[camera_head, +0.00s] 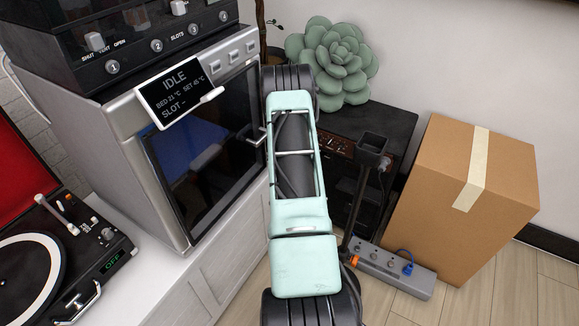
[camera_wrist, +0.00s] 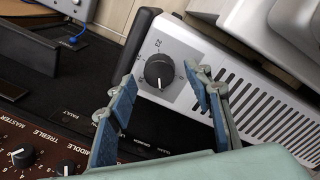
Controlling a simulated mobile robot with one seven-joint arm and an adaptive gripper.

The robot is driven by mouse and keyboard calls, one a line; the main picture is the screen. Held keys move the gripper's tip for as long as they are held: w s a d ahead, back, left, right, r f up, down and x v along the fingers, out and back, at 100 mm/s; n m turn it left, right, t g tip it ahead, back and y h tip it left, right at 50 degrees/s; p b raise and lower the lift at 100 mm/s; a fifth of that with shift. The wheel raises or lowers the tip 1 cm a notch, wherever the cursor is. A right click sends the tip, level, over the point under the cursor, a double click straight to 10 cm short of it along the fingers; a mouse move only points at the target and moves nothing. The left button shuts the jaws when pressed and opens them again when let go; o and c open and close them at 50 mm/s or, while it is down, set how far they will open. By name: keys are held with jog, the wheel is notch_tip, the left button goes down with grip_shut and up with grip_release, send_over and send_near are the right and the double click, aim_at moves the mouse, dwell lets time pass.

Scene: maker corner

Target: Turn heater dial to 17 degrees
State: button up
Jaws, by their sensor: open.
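The heater dial (camera_wrist: 158,70) is a round black knob on a light grey panel of the heater (camera_wrist: 190,45), in the upper middle of the wrist view. Small numbers ring it; they are too small to read with certainty. A pale pointer mark seems to lie at its lower edge. My gripper (camera_wrist: 161,77) is open and empty, with one blue-padded finger to the lower left of the dial and the other to its right. Whether a finger touches the dial I cannot tell. In the head view my arm hides the gripper, and I cannot make out the dial.
A brown amplifier panel (camera_wrist: 25,150) with knobs lies at the lower left of the wrist view. In the head view a cardboard box (camera_head: 455,200) and a power strip (camera_head: 393,268) stand right of my arm. A printer-like machine (camera_head: 205,140) and a turntable (camera_head: 50,265) are left.

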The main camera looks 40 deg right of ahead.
notch_tip(320, 180, up, 11)
jog(key=shift+w+a+f, duration=0.15)
jog(key=shift+a+f, duration=0.05)
jog(key=shift+a, duration=0.05)
dwell(0.4)
